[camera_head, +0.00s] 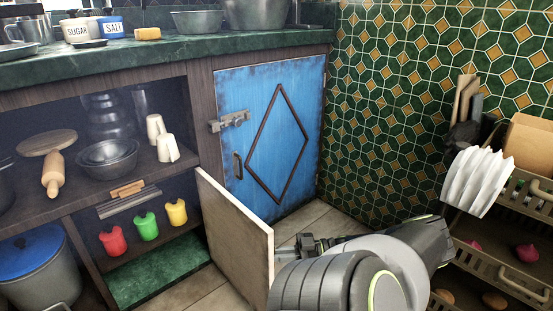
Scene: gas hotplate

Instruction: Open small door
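The small door (236,232) is a pale panel low on the cabinet. It stands swung out from the cabinet front, with its left edge at the cabinet and its free edge towards me. The lower compartment (150,275) beside it is exposed, with a red, a green and a yellow mug-shaped item (176,212) inside. My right gripper (300,246) is just right of the door's free edge, its fingers pointing left towards it. I cannot tell whether it touches the door or how far its fingers are apart. My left gripper is out of view.
A larger blue door (272,140) with a metal latch (229,121) is closed behind the small door. A shelf with bowls (107,158) and a rolling pin (52,176) is left. A rack (500,262) stands right. Some tiled floor (315,217) is clear.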

